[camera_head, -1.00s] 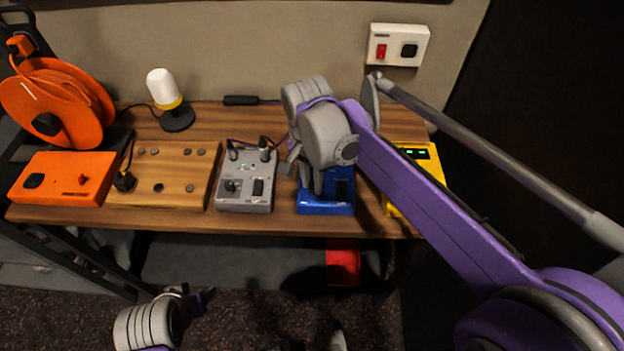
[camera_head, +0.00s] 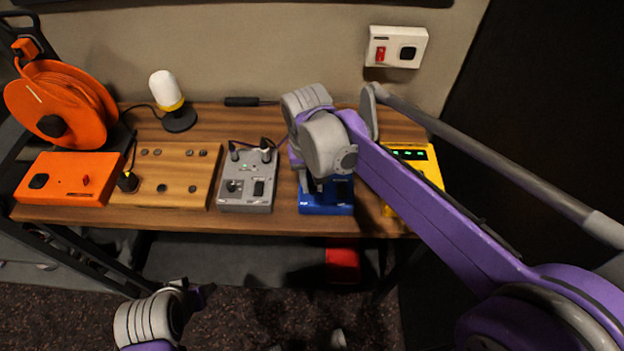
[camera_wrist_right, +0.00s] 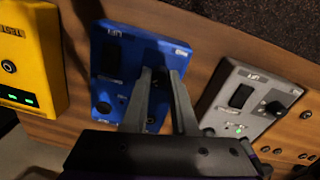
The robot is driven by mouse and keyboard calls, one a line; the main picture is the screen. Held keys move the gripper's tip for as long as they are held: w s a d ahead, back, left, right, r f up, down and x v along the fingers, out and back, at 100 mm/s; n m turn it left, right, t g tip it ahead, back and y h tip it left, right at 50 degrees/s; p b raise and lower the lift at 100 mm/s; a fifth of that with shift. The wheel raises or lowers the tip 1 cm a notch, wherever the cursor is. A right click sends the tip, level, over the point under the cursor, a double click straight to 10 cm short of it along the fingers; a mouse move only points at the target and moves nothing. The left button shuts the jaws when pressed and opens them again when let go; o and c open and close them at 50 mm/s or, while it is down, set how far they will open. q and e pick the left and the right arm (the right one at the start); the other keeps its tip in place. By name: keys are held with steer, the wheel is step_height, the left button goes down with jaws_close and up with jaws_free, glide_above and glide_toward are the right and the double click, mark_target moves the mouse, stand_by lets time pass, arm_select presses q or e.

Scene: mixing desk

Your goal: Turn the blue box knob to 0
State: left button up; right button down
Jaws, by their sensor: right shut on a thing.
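The blue box (camera_head: 326,208) stands near the front edge of the desk, between a grey box and a yellow box. In the right wrist view the blue box (camera_wrist_right: 112,62) shows a black switch and dark labels on its face. My right gripper (camera_wrist_right: 165,75) reaches down onto this face with its fingers around a small part, which they largely hide; it is shut on it. I take this part to be the knob, but its pointer and setting cannot be read. In the head view the right wrist covers most of the box. My left gripper (camera_head: 200,297) is low, away from the desk; its fingers are unclear.
The grey box (camera_head: 247,198) with plugged cables is close on the left. The yellow box (camera_head: 425,168) with green lights is on the right, partly behind my right arm. A wooden panel (camera_head: 187,180), orange box (camera_head: 62,178), cable reel (camera_head: 62,103) and lamp (camera_head: 172,100) stand further left.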

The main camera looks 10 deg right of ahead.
mark_target(311, 189)
steer(key=n, duration=0.4)
steer(key=shift+n+p, duration=0.3)
steer(key=n, duration=0.4)
steer(key=shift+n, duration=0.3)
steer(key=c, duration=0.7)
jaws_free()
step_height(311, 189, up, 11)
steer(key=p, duration=0.1)
steer(key=shift+s+a, duration=0.2)
steer(key=shift+s, duration=0.05)
steer(key=shift+f, duration=0.15)
